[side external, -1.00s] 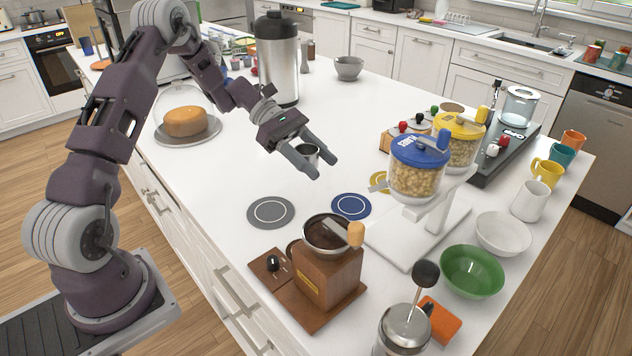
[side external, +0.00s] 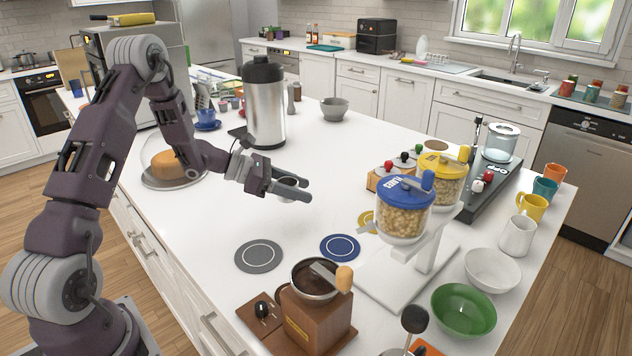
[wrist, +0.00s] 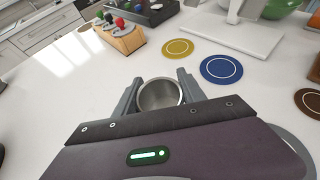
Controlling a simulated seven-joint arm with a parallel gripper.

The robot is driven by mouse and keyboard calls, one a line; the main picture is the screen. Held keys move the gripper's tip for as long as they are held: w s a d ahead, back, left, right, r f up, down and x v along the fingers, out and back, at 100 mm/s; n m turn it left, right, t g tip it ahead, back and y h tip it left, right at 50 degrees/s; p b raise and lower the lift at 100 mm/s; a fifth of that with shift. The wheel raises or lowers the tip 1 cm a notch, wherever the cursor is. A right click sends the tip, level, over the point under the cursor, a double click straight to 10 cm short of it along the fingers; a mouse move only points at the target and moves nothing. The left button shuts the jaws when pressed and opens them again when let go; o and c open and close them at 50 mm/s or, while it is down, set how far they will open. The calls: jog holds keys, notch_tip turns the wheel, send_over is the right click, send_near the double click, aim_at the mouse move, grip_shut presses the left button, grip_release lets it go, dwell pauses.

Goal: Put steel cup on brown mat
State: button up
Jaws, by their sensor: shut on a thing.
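My gripper (side external: 290,190) is shut on the steel cup (side external: 287,181), a small grey metal cup held between the two fingers. In the wrist view the cup (wrist: 160,94) shows its open mouth between the fingers (wrist: 160,92). I cannot tell how far its base is from the worktop. The brown mat (wrist: 309,103), a dark round with a pale ring, lies at the right edge of the wrist view, apart from the cup. In the side view it is mostly hidden behind the grinder.
Grey (side external: 258,257), blue (side external: 340,247) and yellow (side external: 366,218) mats lie on the white worktop. The wooden grinder (side external: 316,318) and the dispenser stand (side external: 395,275) are nearer the camera. A steel urn (side external: 265,105) and a domed cake (side external: 172,165) stand behind my gripper.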

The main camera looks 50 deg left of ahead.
jog(key=w+a+r+n+t+y, duration=0.1)
jog(key=w+a+r+n+y, duration=0.1)
jog(key=w+a, duration=0.45)
jog(key=w+a+r+n+t+y, duration=0.1)
jog(key=w+a+r+n+y, duration=0.15)
jog(key=w+a, duration=0.35)
jog(key=shift+y, duration=0.25)
jog(key=f, duration=0.6)
jog(key=s+a+f, duration=0.1)
jog(key=f, duration=0.2)
jog(key=shift+s+a+f, duration=0.1)
jog(key=shift+f, duration=0.3)
jog(key=shift+f, duration=0.1)
jog(key=o, duration=1.3)
